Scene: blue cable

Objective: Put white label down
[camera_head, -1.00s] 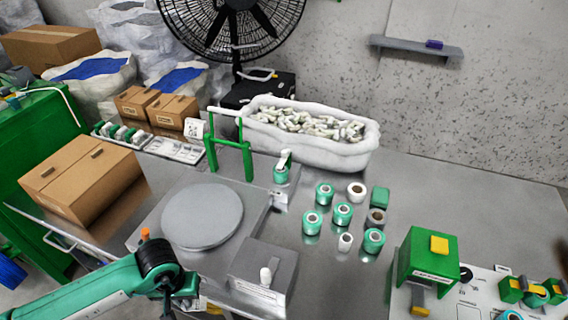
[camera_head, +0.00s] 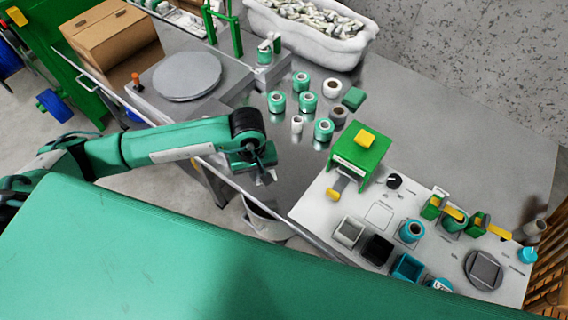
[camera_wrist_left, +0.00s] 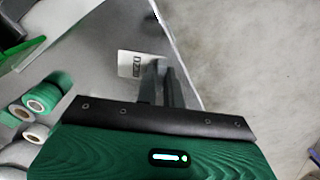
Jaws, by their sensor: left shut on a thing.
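My left gripper (camera_head: 264,176) is over the front edge of the metal table, pointing down. In the left wrist view its fingers (camera_wrist_left: 162,80) are shut on a small white label (camera_wrist_left: 130,64) with dark print. The label sticks out to the left of the fingers, above the grey table surface, close to the table's edge. In the head view the label is too small to make out clearly. My right gripper is not in view.
Several green and white tape rolls (camera_head: 307,103) stand on the table (camera_head: 430,120) beyond the gripper. A white board (camera_head: 312,210) with a green device (camera_head: 361,153) lies to the right. A round grey plate (camera_head: 187,75) is at the left. A bin (camera_head: 266,222) stands below the edge.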

